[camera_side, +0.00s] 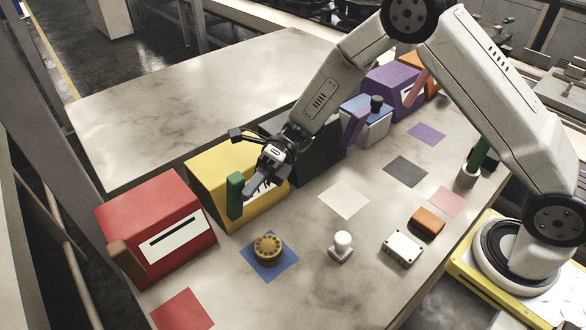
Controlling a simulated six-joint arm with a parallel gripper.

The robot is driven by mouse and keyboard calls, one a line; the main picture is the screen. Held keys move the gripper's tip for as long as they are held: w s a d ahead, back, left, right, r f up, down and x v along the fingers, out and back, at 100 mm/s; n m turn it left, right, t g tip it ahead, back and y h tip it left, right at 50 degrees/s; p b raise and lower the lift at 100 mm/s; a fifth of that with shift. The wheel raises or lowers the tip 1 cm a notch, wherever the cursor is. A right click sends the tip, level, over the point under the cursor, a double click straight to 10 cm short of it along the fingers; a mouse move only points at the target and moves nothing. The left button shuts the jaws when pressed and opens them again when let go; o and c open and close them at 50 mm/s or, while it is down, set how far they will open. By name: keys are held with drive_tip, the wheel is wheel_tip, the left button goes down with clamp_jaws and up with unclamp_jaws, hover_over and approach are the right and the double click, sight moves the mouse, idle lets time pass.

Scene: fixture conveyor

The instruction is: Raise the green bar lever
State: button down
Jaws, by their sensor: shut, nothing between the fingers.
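The green bar lever (235,195) sits upright on the front left of the yellow box (212,173). My gripper (250,192) is shut and empty in front of the yellow box, with its fingertips close to the right side of the green lever. I cannot tell whether the fingertips touch the lever. My gripper and wrist hide part of the yellow box's front face and its right end.
A red box (160,215) with a brown lever (127,262) stands to the left. Black (318,160), blue (370,128) and purple (390,85) boxes stand to the right. A dial (268,247), white knob (342,244) and orange block (427,222) lie in front.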

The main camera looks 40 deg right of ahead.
idle(0.4)
drive_tip(key=s+f, duration=0.1)
drive_tip(key=s, duration=0.3)
drive_tip(key=f+v, duration=0.1)
drive_tip(key=v, duration=0.9)
drive_tip(key=shift+r, duration=0.3)
